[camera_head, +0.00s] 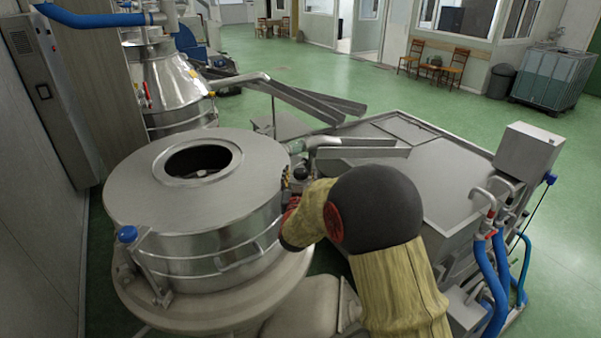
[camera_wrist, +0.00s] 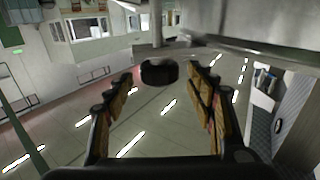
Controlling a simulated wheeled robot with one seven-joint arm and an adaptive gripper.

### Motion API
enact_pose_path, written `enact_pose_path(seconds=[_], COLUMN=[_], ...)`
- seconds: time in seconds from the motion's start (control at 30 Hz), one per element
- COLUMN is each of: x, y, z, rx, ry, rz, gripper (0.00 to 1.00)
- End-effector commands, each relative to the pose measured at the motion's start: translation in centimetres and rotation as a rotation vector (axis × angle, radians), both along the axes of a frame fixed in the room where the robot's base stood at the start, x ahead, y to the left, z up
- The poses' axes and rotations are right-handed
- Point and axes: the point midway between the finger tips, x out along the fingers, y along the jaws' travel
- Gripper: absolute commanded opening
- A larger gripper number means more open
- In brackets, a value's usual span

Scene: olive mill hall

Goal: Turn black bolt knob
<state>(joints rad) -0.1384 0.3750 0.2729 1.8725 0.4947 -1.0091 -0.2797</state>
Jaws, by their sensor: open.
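The black bolt knob (camera_wrist: 158,71) shows in the wrist view as a short dark round piece under a grey metal stem. My gripper (camera_wrist: 164,83) is open and empty, with one finger on each side of the knob in the picture. The knob appears at or just beyond the fingertips, and I see no finger clearly touching it. In the head view my arm reaches to the right side of the round steel vessel (camera_head: 160,205). There my arm hides most of the gripper, and I cannot clearly make out the knob.
A cone-topped steel tank (camera_head: 173,82) is behind the vessel. Blue hoses (camera_head: 490,275) hang at the right. Green floor (camera_head: 330,75) is clear farther back.

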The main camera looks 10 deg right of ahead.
Motion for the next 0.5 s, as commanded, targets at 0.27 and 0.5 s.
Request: enact_pose_path(seconds=[0.27,0.5], x=[0.6,0.57], y=[-0.19,-0.18], z=[0.03,0.0], rx=[0.0,0.0], ry=[0.0,0.0], rz=[0.0,0.0], gripper=[0.55,0.48])
